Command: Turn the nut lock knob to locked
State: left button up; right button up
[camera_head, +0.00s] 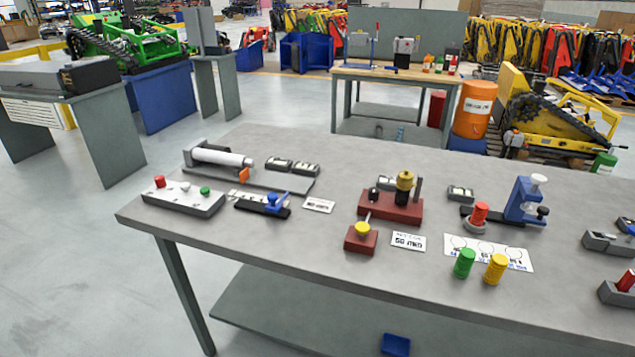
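A small red block (361,242) stands near the front edge at the middle of the workbench. A yellow knob (362,229) with a thin upright lever sits on top of it. A white label (409,241) lies just right of it; its text is too small to read surely. Behind is a larger red fixture (392,208) with a yellow nut-like part (404,181) on a dark post. I cannot tell for sure which of these is the nut lock knob, nor whether it is locked. Neither of my grippers is in view.
The workbench (330,260) also holds a control box (183,200) with red and green buttons, a white cylinder unit (220,156), a blue clamp (526,203), and green (464,263) and yellow (495,268) cylinders. Bare tabletop lies left of the small red block.

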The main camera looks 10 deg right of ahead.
aim_at(373, 192)
jog(key=z, duration=0.75)
jog(key=i+j+z, duration=0.1)
jog(key=z, duration=0.3)
jog(key=j+z, duration=0.4)
jog(key=i+j, duration=0.1)
jog(key=j, duration=0.35)
jog(key=i+j, duration=0.1)
jog(key=j, duration=0.3)
jog(key=i+j, duration=0.15)
jog(key=j, duration=0.3)
